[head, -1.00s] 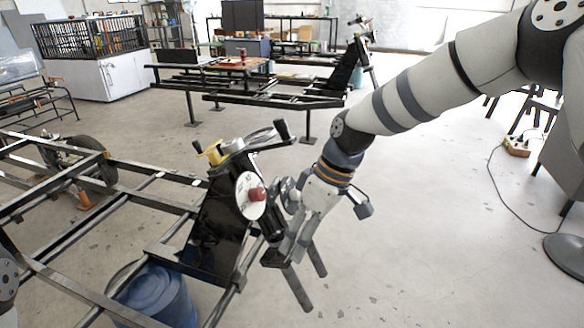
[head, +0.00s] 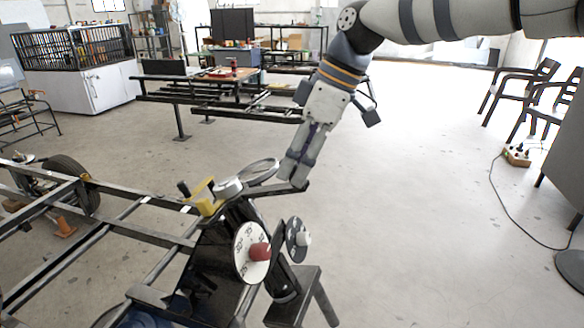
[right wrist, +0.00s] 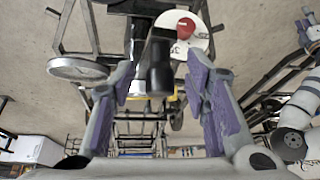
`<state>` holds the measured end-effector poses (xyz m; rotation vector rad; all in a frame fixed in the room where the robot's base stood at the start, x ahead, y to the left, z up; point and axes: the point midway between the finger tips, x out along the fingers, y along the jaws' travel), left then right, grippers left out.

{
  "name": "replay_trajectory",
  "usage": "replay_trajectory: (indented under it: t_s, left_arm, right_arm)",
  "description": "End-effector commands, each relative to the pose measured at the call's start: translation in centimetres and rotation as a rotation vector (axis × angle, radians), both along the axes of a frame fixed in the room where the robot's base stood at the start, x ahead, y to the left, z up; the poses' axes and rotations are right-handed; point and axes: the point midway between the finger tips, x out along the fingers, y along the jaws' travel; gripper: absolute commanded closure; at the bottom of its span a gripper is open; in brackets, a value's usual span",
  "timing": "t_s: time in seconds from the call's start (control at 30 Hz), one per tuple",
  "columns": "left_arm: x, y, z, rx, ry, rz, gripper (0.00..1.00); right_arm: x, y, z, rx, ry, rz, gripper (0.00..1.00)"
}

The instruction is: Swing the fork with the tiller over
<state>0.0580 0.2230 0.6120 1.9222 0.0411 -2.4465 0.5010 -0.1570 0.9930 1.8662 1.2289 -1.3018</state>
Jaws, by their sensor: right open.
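The tiller (head: 272,189) is a dark bar at the top of the steering head, pointing right; its grip is largely hidden by my right gripper in the head view. In the right wrist view the black grip (right wrist: 160,66) stands between the fingers, with gaps at both sides. My right gripper (head: 294,178) is open at the tiller's outer end; its purple pads also show in the right wrist view (right wrist: 162,85). The fork (head: 292,294) is dark, below the head at the frame's front. A white dial (head: 248,254) with a red knob (head: 261,251) faces me. My left gripper is not in view.
The black tube frame (head: 130,226) fills the lower left. A yellow part (head: 206,197) and a round disc (head: 260,171) sit beside the tiller. A second frame (head: 215,107) stands behind. Floor at the right is clear up to the chairs (head: 520,90) and a cable.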

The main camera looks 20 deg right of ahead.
Motion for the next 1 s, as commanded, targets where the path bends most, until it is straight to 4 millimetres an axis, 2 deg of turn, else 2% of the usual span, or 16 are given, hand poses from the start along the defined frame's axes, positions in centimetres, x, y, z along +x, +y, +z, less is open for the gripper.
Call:
replay_trajectory:
  t_s: [0.13,0.4,0.43,0.6,1.0]
  left_arm:
    - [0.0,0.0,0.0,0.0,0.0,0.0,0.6]
    - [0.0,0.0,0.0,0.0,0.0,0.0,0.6]
    - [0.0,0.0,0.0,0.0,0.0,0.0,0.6]
    - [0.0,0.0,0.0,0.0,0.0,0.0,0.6]
    - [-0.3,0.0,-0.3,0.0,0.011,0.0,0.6]
  right_arm:
    - [0.2,0.7,-1.5,0.001,0.0,0.0,0.57]
    - [0.2,0.8,-1.8,0.001,-0.001,-0.001,0.57]
    - [0.2,0.8,-1.8,0.001,-0.001,-0.001,0.6]
    - [0.2,0.8,-1.8,0.0,-0.001,0.0,0.98]
    - [0.9,1.1,-2.0,-0.003,-0.005,-0.006,1.0]
